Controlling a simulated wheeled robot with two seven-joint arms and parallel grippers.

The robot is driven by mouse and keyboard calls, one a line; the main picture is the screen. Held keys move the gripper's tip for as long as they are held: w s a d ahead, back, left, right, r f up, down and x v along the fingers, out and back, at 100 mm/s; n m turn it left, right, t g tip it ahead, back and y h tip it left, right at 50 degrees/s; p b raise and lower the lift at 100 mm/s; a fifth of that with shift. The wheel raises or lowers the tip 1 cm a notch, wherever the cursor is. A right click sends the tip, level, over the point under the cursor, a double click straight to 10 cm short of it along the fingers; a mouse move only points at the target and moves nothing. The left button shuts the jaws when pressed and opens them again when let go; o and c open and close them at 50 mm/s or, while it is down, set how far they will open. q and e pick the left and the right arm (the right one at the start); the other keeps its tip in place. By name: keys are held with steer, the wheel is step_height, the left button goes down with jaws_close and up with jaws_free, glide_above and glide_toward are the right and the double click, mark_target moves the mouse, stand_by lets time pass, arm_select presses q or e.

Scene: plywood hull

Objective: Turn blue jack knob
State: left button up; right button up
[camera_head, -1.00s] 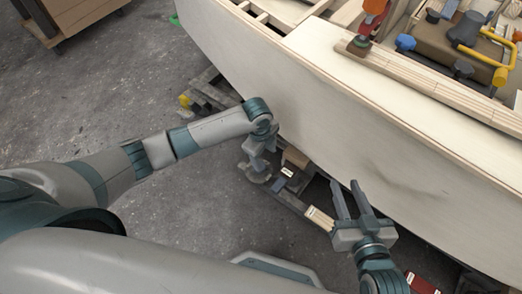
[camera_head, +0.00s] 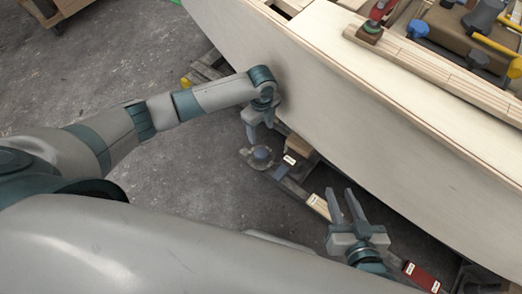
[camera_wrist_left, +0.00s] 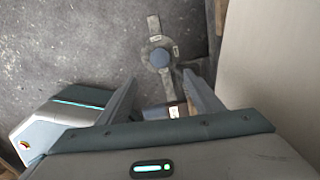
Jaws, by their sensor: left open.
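In the left wrist view the blue jack knob (camera_wrist_left: 159,58) is a round blue cap on a grey jack with flat arms, standing low near the floor. My left gripper (camera_wrist_left: 160,82) is open and empty, and the knob shows just beyond and between its fingertips, apart from them. In the head view my left gripper (camera_head: 259,133) points down beside the hull, and the jack (camera_head: 262,155) shows just below it in the picture. Which blue part there is the knob is hard to tell. My right gripper (camera_head: 340,192) is open and empty, further right beside the hull.
The pale plywood hull (camera_head: 340,100) rises close to both grippers. Wooden blocks and beams (camera_head: 317,205) lie under its edge, with a red block (camera_head: 420,277) at lower right. A clamp (camera_head: 375,20) and tools sit on top. Grey floor at left (camera_head: 110,70) is clear.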

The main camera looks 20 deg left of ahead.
arm_select(q)
steer(key=b, duration=0.2)
glide_above(261, 152)
step_height(261, 152, down, 8)
steer(key=shift+s+f, duration=0.1)
step_height(261, 152, down, 7)
steer(key=shift+r+b, duration=0.1)
steer(key=shift+b, duration=1)
steer(key=shift+f, duration=0.4)
arm_select(e)
step_height(261, 152, up, 15)
steer(key=s+a+t+y, duration=0.1)
steer(key=a+t+y, duration=0.1)
steer(key=t, duration=0.7)
steer(key=shift+a+r+t+y, duration=0.2)
steer(key=shift+a+t+y, duration=0.15)
steer(key=shift+y, duration=0.35)
arm_select(q)
steer(key=c, duration=1.1)
